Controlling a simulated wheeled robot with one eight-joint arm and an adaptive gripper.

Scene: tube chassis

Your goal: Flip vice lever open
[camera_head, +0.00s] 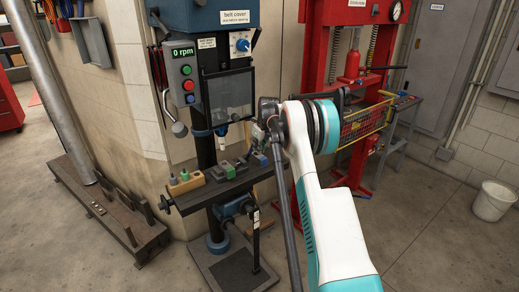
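The drill press (215,15) stands left of centre, with a dark work table (215,190) low on its column. A small grey and dark vice (250,164) appears to sit on the right part of that table, beside a greenish block (221,171). Its lever is too small to tell apart, so I cannot tell its position. My white and teal arm comes up from the bottom right. My gripper (262,133) is at the arm's far end, above and close to the vice. Its fingers are small and partly hidden, and I cannot see whether they touch anything.
A wooden block with small coloured pieces (186,181) sits on the table's left end. A clear guard (228,97) hangs above the table. A white bucket (493,201) stands at right.

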